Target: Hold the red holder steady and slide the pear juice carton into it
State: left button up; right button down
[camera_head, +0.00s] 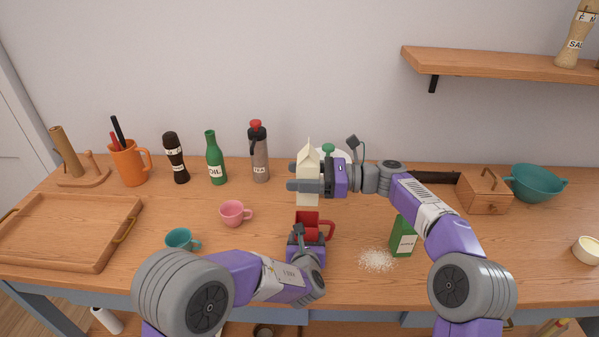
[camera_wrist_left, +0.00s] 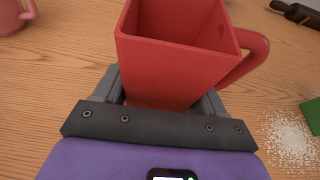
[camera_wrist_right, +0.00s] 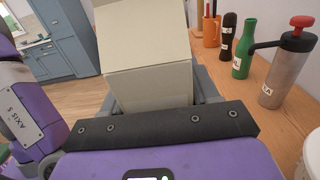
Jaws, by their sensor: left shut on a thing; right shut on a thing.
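The red holder (camera_head: 308,219), a square open-topped holder with a handle on its right, stands on the counter. My left gripper (camera_head: 307,236) is shut on it, and the left wrist view shows the holder (camera_wrist_left: 178,65) between the fingers, its inside partly visible. The cream carton (camera_head: 308,160) with a gabled top is upright above and slightly behind the holder. My right gripper (camera_head: 306,186) is shut on the carton from the right. In the right wrist view the carton (camera_wrist_right: 150,60) fills the space between the fingers; its label is hidden.
A pink cup (camera_head: 232,213) and a teal cup (camera_head: 180,240) stand left of the holder. A green box (camera_head: 403,237) and spilled white grains (camera_head: 377,260) lie to the right. Bottles, including a green one (camera_head: 215,160), line the back. A wooden tray (camera_head: 100,256) is far left.

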jog(key=shift+f, duration=2.85)
jog(key=shift+f, duration=2.15)
jog(key=shift+c, duration=1)
grip_release()
jog(key=shift+f, duration=0.1)
notch_tip(320, 180, up, 10)
jog(key=shift+r, duration=0.2)
pick_arm(q)
jog(key=o, duration=1.1)
